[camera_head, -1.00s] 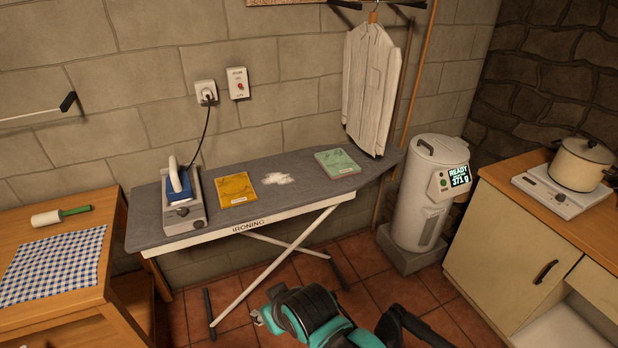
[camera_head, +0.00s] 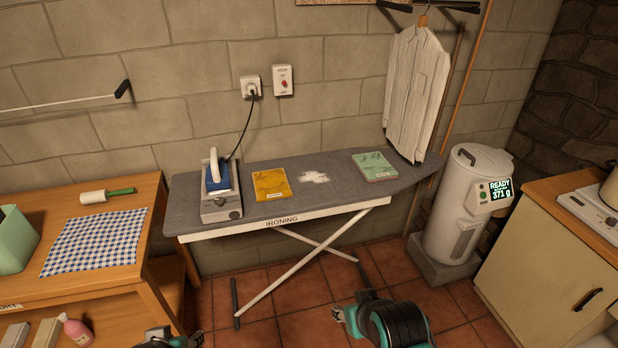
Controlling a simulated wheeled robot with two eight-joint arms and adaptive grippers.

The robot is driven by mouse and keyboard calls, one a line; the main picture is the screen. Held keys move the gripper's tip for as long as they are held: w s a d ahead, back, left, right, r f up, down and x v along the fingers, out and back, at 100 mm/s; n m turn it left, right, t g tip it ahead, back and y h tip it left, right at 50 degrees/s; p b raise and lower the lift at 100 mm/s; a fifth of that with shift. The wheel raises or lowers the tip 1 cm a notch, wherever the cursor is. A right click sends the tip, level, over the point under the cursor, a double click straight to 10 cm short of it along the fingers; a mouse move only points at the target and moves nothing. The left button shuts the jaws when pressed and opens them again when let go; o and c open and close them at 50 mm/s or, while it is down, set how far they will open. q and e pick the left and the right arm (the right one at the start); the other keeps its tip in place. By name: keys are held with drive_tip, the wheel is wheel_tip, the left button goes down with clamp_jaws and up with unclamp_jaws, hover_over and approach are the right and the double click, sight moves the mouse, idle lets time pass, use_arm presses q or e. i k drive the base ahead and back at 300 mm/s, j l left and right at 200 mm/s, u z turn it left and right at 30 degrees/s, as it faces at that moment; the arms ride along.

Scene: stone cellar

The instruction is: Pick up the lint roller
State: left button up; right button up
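The lint roller (camera_head: 108,195) lies on the wooden table at the left. Its white roll points left and its green handle points right. It lies just behind a blue-and-white checked cloth (camera_head: 97,241). My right gripper (camera_head: 340,314) is low in front of the ironing board, well to the right of the roller. Its fingers are too small to tell open from shut. Part of my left gripper (camera_head: 172,340) shows at the bottom edge, below the table and far from the roller. Most of it is cut off.
The wooden table (camera_head: 72,286) also carries a green bin (camera_head: 14,240). A pink bottle (camera_head: 75,329) stands on its lower shelf. The ironing board (camera_head: 330,163) beside it holds an iron (camera_head: 216,178) and booklets. Tiled floor is free in front of the board.

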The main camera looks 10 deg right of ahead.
sight(100, 196)
drive_tip(key=i+j, duration=0.25)
drive_tip(key=i, duration=0.25)
drive_tip(key=i+j, duration=0.25)
drive_tip(key=i, duration=0.3)
drive_tip(key=i+j+z, duration=0.1)
drive_tip(key=i+j, duration=0.15)
drive_tip(key=i, duration=0.25)
